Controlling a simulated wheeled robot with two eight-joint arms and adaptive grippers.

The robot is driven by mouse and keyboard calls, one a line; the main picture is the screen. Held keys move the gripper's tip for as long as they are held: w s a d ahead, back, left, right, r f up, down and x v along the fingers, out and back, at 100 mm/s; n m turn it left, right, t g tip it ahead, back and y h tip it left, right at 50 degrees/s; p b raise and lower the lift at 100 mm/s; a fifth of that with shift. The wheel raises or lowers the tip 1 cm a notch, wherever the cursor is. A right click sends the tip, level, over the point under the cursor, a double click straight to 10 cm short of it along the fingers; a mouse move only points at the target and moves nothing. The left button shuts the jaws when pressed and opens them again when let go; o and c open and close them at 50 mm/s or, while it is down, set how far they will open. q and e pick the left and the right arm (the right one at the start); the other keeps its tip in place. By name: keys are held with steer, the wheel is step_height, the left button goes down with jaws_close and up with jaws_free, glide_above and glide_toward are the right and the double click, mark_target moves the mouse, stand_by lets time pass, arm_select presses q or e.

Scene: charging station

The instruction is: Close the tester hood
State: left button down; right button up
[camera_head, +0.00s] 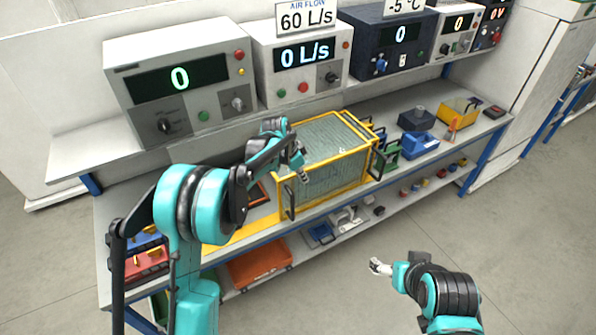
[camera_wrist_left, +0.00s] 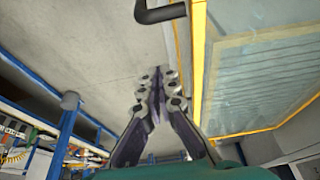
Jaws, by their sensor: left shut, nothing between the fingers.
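The tester hood (camera_head: 322,177) is a clear box with a yellow frame, standing on the bench in the head view. Black handles (camera_head: 290,201) show on its frame. A flat yellow strip (camera_head: 240,234) lies on the bench to its left. My left gripper (camera_head: 301,167) is shut and empty, in front of the hood's upper left part in the head view. In the left wrist view the shut fingertips (camera_wrist_left: 162,80) are beside a yellow frame edge (camera_wrist_left: 198,62), with a black handle (camera_wrist_left: 160,12) ahead. I cannot tell whether they touch. My right gripper (camera_head: 380,267) is over the floor, away from the bench.
Several display units stand on the shelf (camera_head: 240,116) above the bench. Right of the hood are a blue bin (camera_head: 420,146) and a yellow bin (camera_head: 459,111). Red and blue bins (camera_head: 146,262) stand at the left end. The lower shelf holds an orange tray (camera_head: 259,265).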

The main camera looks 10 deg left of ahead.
mark_target(294, 187)
arm_select(q)
steer(key=s+a+f, duration=0.2)
steer(key=f, duration=0.1)
steer(key=shift+a+f, duration=0.1)
steer(key=shift+a, duration=0.05)
steer(key=shift+a, duration=0.1)
stand_by(0.4)
steer(key=s+a+b, duration=0.1)
steer(key=s+a, duration=0.8)
steer(key=a, duration=0.4)
steer(key=s+a+b, duration=0.2)
steer(key=s+a, duration=0.8)
steer(key=a, duration=0.3)
steer(key=shift+a, duration=0.2)
steer(key=shift+s, duration=0.1)
